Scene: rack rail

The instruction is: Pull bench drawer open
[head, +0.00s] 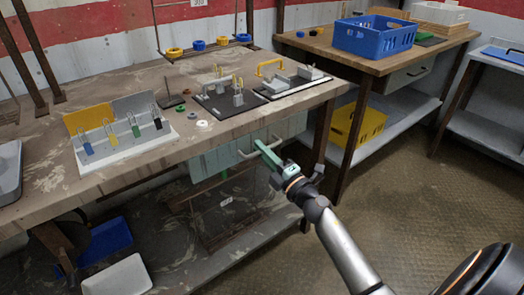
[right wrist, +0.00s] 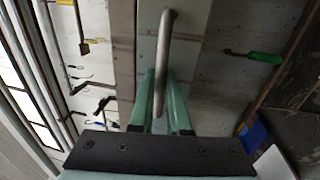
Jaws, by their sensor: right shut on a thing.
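The bench drawer (head: 212,160) has a pale grey-green front and sits under the front edge of the wooden bench (head: 150,190). Its metal bar handle (head: 245,155) shows at the front and also in the right wrist view (right wrist: 166,45). My right gripper (head: 266,152) is shut on the handle, with its green fingers on both sides of the bar in the right wrist view (right wrist: 162,100). I cannot tell whether the drawer stands out from the bench. My left gripper is not in view.
On the bench are a yellow and grey rack with hanging tags (head: 115,130), dark fixture boards (head: 232,97) and small rings. A lower shelf (head: 230,255) lies below the drawer. A second bench with a blue crate (head: 373,37) stands right. The floor in front is clear.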

